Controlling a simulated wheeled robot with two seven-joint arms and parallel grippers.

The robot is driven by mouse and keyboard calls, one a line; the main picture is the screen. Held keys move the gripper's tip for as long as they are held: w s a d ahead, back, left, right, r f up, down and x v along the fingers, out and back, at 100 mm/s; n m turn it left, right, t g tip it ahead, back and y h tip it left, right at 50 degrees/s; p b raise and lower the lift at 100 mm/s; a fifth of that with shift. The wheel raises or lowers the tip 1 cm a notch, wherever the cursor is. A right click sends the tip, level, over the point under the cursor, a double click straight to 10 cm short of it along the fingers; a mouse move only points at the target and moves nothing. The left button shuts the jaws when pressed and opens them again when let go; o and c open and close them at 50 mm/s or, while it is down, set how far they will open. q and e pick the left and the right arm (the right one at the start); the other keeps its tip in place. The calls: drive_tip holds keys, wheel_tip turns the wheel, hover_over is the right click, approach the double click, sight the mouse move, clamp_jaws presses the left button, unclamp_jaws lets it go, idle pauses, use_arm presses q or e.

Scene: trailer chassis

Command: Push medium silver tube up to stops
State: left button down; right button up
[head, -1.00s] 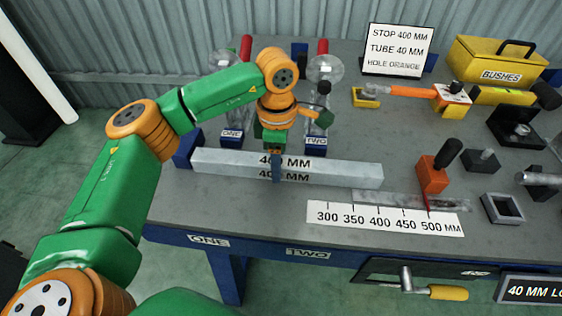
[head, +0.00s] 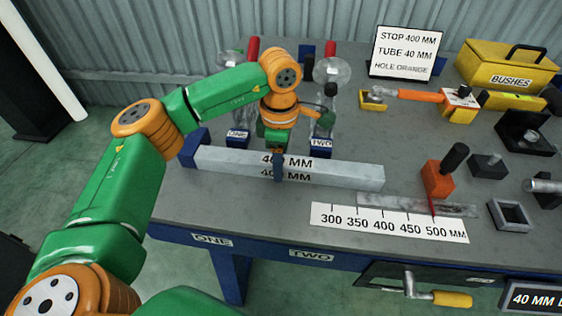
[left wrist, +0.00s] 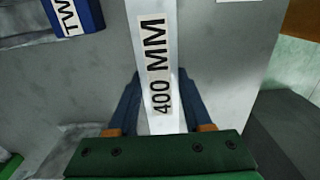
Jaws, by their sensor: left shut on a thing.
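The silver tube (head: 335,172) lies lengthwise across the left part of the bench, with MM labels on its top and front. In the left wrist view the tube (left wrist: 154,22) shows a "400 MM" label. My left gripper (head: 278,172) reaches down over it near its middle, left of centre. In the left wrist view my left gripper (left wrist: 158,100) has a blue finger on each side of the tube and is shut on it. A blue stop block (head: 194,147) stands at the tube's left end; I cannot tell whether they touch. My right gripper is not in view.
Blue blocks marked ONE (head: 237,139) and TWO (head: 320,147) stand behind the tube. A ruler plate (head: 388,221) lies in front, right of centre, beside an orange block (head: 437,180). A yellow bushes box (head: 507,68) and a sign (head: 404,53) stand at the back.

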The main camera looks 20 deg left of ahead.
use_arm(q)
drive_tip(key=shift+w+a+r+p, duration=0.1)
drive_tip(key=shift+w+a+p, duration=0.15)
drive_tip(key=shift+w, duration=0.35)
drive_tip(key=shift+w+a+f+p, duration=0.15)
drive_tip(key=shift+w+p, duration=0.2)
drive_tip(key=shift+w, duration=0.2)
drive_tip(key=shift+w+a+r+p, duration=0.2)
drive_tip(key=shift+w+p, duration=0.1)
drive_tip(key=shift+w, duration=0.3)
drive_tip(key=c, duration=0.6)
unclamp_jaws()
drive_tip(key=o, duration=0.4)
drive_tip(key=shift+a, duration=0.1)
drive_tip(key=shift+c, duration=0.2)
drive_tip(key=shift+a, duration=0.1)
